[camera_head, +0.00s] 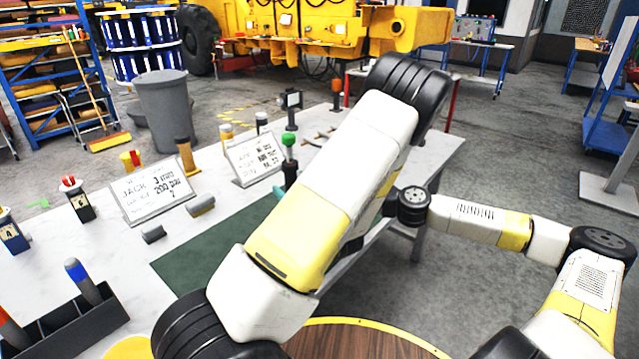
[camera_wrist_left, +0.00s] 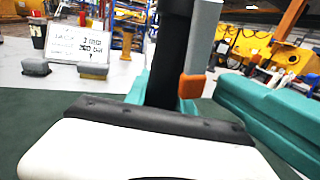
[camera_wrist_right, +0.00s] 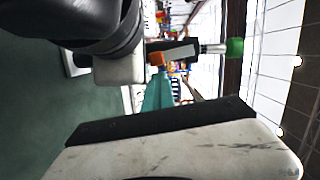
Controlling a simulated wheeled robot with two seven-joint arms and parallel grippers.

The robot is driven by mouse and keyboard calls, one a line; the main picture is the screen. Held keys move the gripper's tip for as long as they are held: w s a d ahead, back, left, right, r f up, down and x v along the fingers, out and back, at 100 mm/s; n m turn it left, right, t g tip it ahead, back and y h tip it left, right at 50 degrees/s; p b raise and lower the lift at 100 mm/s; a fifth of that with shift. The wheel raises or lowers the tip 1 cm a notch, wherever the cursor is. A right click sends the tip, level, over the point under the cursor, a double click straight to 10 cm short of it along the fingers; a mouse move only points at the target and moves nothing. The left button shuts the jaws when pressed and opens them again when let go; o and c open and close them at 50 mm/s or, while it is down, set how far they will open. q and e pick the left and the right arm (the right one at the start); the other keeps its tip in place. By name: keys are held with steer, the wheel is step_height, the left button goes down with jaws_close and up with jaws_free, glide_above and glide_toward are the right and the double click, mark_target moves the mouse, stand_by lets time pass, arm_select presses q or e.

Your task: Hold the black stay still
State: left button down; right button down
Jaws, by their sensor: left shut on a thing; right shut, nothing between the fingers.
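The black stay (camera_head: 290,174) stands upright at the far edge of the green mat, with a green knob on top. My big arm hides its lower part in the head view. In the left wrist view the stay (camera_wrist_left: 170,50) rises just behind my left gripper (camera_wrist_left: 160,112), which is shut on it. A grey bar with an orange end (camera_wrist_left: 192,86) lies alongside the stay. In the right wrist view the stay (camera_wrist_right: 190,46) lies sideways, green knob to the right. My right gripper (camera_wrist_right: 160,122) is shut and empty, apart from the stay.
Teal pieces (camera_wrist_left: 270,112) stand beside the stay. The green mat (camera_head: 205,245) lies on the white table with two sign cards (camera_head: 150,188) and small grey blocks (camera_head: 153,233). A black divided bin (camera_head: 75,325) is at the front left.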

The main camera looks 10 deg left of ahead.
arm_select(q)
steer(key=shift+w+d, duration=0.2)
steer(key=shift+d, duration=0.05)
arm_select(e)
steer(key=shift+s+a+g, duration=0.5)
steer(key=shift+s, duration=0.25)
steer(key=w+d+t, duration=0.1)
steer(key=w+d, duration=0.3)
steer(key=w, duration=0.1)
arm_select(q)
steer(key=shift+s+a, duration=0.1)
steer(key=shift+a, duration=0.1)
arm_select(e)
steer(key=v, duration=0.9)
steer(key=shift+r, duration=0.4)
arm_select(q)
steer(key=c, duration=1)
jaws_free()
